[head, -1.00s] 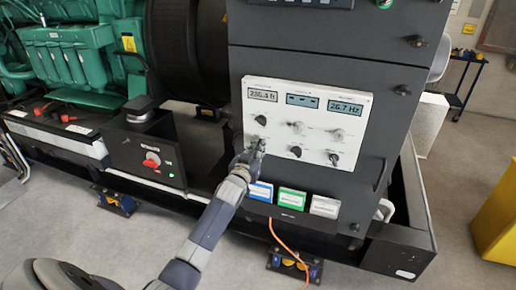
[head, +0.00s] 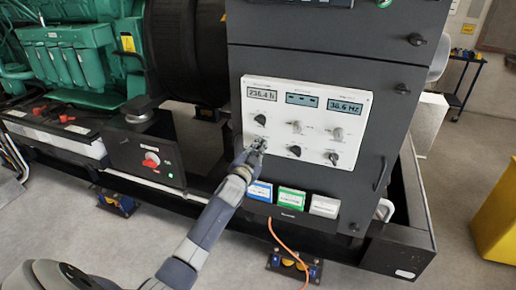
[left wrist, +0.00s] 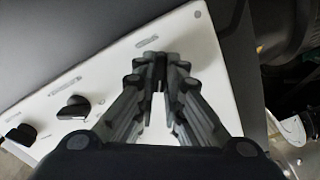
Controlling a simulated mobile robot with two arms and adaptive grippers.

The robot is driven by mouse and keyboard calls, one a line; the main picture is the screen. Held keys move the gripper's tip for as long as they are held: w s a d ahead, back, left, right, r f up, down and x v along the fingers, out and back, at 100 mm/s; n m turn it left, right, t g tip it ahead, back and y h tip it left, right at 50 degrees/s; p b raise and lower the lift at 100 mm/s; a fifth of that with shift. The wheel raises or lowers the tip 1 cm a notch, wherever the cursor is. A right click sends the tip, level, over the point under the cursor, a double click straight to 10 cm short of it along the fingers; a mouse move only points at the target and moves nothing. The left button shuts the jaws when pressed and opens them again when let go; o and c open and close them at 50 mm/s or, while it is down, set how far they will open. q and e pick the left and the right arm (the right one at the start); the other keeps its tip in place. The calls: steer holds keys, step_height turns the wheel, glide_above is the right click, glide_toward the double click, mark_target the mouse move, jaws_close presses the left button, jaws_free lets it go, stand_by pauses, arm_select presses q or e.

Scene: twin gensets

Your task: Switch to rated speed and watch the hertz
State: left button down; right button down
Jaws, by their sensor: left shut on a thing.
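The white control panel (head: 272,160) sits on the front of the dark cabinet. Its right display (head: 346,108) reads a hertz value in the high thirties; the last digits are small. The left display (head: 262,95) shows hours and the middle display (head: 302,101) shows dashes. My left gripper (head: 260,143) is at the panel's lower left, shut on a knob there; its fingers hide the knob. In the left wrist view the gripper's fingers (left wrist: 160,75) close together over the panel. A black knob (left wrist: 75,107) shows beside them. My right gripper is not in view.
Other knobs sit on the panel, including a lower right knob (head: 331,158) and an upper left knob (head: 260,120). Blue, green and white labels (head: 292,198) are below. A red switch (head: 151,160) is on a box to the left. An orange cable (head: 285,245) hangs below.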

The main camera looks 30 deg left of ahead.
arm_select(q)
steer(key=shift+r, duration=0.25)
steer(key=c, duration=1.7)
jaws_free()
steer(key=shift+w+f, duration=0.1)
steer(key=shift+f, duration=0.05)
steer(key=shift+f, duration=0.1)
steer(key=v, duration=1.2)
